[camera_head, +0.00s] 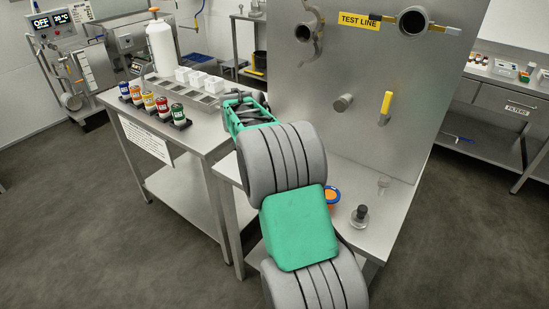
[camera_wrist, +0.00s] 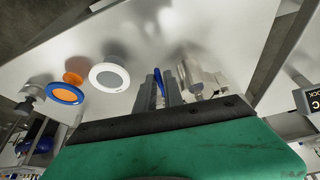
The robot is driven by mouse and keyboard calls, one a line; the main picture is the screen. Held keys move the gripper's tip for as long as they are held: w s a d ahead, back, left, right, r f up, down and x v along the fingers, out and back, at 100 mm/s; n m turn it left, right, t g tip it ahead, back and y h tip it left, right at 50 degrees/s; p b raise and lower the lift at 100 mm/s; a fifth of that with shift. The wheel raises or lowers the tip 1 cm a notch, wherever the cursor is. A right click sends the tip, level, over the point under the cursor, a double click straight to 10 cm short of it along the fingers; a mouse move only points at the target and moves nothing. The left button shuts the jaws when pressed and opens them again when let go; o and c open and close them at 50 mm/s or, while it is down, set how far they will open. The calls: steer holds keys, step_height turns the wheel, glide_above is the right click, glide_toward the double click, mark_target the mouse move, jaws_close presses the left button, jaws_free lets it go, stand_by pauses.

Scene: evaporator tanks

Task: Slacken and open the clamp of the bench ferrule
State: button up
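In the wrist view the two grey fingers of my gripper (camera_wrist: 159,90) point at the steel bench top. A narrow blue piece (camera_wrist: 158,77) shows between the fingers; I cannot tell whether they press on it. Just right of the fingers is a shiny steel cylindrical fitting (camera_wrist: 198,82), which looks like the bench ferrule. The clamp is not clear, and the blue piece may be its handle. In the head view my arm reaches to the bench's left end and mostly hides the fingers and the ferrule.
A white-rimmed disc (camera_wrist: 110,77) and a blue ring with orange centre (camera_wrist: 65,94) lie left of the fingers. In the head view an upright steel panel with a yellow handle (camera_head: 386,106) stands right of my arm. Coloured cans (camera_head: 162,106) and a black-knobbed part (camera_head: 360,215) are nearby.

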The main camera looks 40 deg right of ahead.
steer(key=o, duration=0.4)
steer(key=shift+c, duration=0.2)
steer(key=shift+f, duration=0.1)
steer(key=v, duration=0.7)
steer(key=shift+r, duration=0.4)
steer(key=shift+a, duration=0.15)
